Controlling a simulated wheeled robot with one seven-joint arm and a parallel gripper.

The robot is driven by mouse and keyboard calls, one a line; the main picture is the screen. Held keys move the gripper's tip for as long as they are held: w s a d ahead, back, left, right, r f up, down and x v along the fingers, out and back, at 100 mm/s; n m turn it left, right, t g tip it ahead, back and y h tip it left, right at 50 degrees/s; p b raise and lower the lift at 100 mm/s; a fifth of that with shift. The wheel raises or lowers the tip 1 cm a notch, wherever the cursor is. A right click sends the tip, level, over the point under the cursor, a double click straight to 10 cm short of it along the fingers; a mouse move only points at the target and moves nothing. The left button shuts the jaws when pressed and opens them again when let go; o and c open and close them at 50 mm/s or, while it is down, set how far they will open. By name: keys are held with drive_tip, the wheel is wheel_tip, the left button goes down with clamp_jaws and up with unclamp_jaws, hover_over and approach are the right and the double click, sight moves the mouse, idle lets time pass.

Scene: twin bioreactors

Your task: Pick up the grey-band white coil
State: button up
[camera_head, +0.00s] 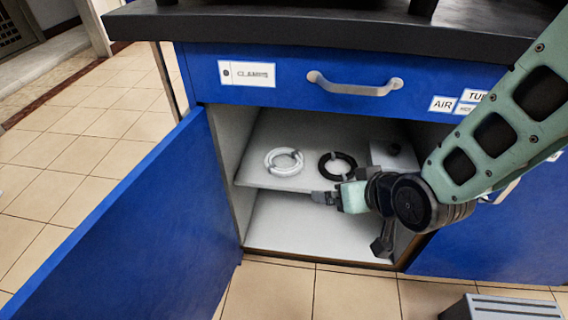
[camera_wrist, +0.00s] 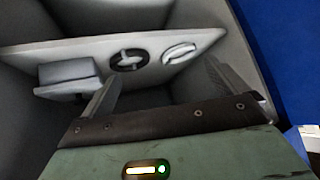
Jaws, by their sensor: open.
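The white coil (camera_head: 284,172), a ring with grey bands, lies flat on the cabinet's upper shelf (camera_head: 258,178), left of a black coil (camera_head: 326,168). In the wrist view the white coil (camera_wrist: 180,53) lies beyond my fingers, right of the black coil (camera_wrist: 119,62). My gripper (camera_head: 322,197) is at the cabinet opening, near the shelf's front edge, below and right of the white coil. In the wrist view my gripper (camera_wrist: 165,84) has its fingers wide apart with nothing between them. It does not touch the coil.
The blue cabinet door (camera_head: 150,235) stands open at the left. A closed drawer labelled CLAMPS (camera_head: 300,75) is above the opening. The space under the shelf (camera_head: 290,225) looks empty.

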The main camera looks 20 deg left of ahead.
sight(292, 171)
drive_tip(key=w+a+f+n+t+y, duration=0.2)
drive_tip(key=a+f+t+y, duration=0.3)
drive_tip(key=f, duration=0.3)
drive_tip(key=b+x, duration=0.1)
drive_tip(key=x, duration=0.2)
drive_tip(key=b+x, duration=0.2)
drive_tip(key=x, duration=0.2)
drive_tip(key=b+x, duration=0.1)
drive_tip(key=x, duration=0.3)
drive_tip(key=shift+s+a+f, duration=0.3)
drive_tip(key=shift+a, duration=0.05)
drive_tip(key=shift+r+b+x, duration=0.15)
drive_tip(key=shift+b+x, duration=0.8)
drive_tip(key=shift+x, duration=0.6)
drive_tip(key=shift+r+b+x, duration=0.15)
drive_tip(key=shift+b+x, duration=0.75)
drive_tip(key=shift+x, duration=0.7)
drive_tip(key=c, duration=0.6)
